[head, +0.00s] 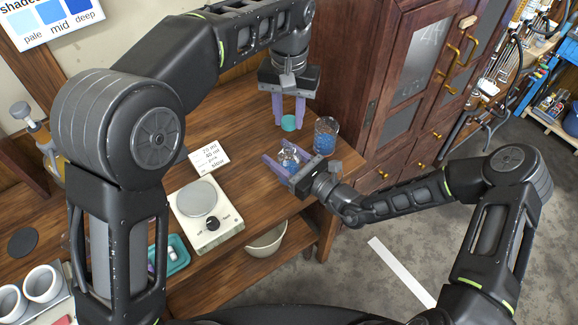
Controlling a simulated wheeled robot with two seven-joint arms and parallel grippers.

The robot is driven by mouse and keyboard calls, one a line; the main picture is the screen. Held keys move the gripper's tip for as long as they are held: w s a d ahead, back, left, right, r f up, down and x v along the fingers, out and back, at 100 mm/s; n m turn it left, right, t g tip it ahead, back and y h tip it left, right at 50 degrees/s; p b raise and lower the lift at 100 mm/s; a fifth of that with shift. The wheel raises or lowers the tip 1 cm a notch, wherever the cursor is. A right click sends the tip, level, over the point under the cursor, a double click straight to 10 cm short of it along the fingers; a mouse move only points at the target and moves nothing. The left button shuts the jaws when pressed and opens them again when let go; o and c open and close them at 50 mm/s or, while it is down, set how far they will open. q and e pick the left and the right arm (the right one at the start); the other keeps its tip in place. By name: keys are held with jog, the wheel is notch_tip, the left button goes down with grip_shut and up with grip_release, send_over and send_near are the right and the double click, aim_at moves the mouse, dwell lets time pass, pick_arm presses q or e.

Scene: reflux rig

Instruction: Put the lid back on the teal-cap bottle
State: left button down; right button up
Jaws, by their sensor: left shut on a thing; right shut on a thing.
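My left gripper (288,121) points down above the right end of the wooden bench, its purple fingers shut on the teal lid (289,124). My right gripper (277,152) reaches in from the right, lower in the picture. Its purple fingers are shut on a small clear bottle (289,157) with some blue in it. The bottle looks uncapped, though its mouth is too small to see clearly. The lid appears above the bottle in the picture, apart from it. I cannot tell how far the bottle is from the bench top.
A glass beaker with blue contents (325,137) stands close to the right of both grippers. A written card (209,157), a white hotplate (207,215) and a teal tray (178,268) lie to the left. A wooden cabinet (345,60) rises behind right.

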grip_shut()
dwell(0.4)
pick_arm(q)
send_over(289, 146)
jog(key=shift+f, duration=2.5)
jog(key=shift+f, duration=0.85)
jog(key=shift+f, duration=0.6)
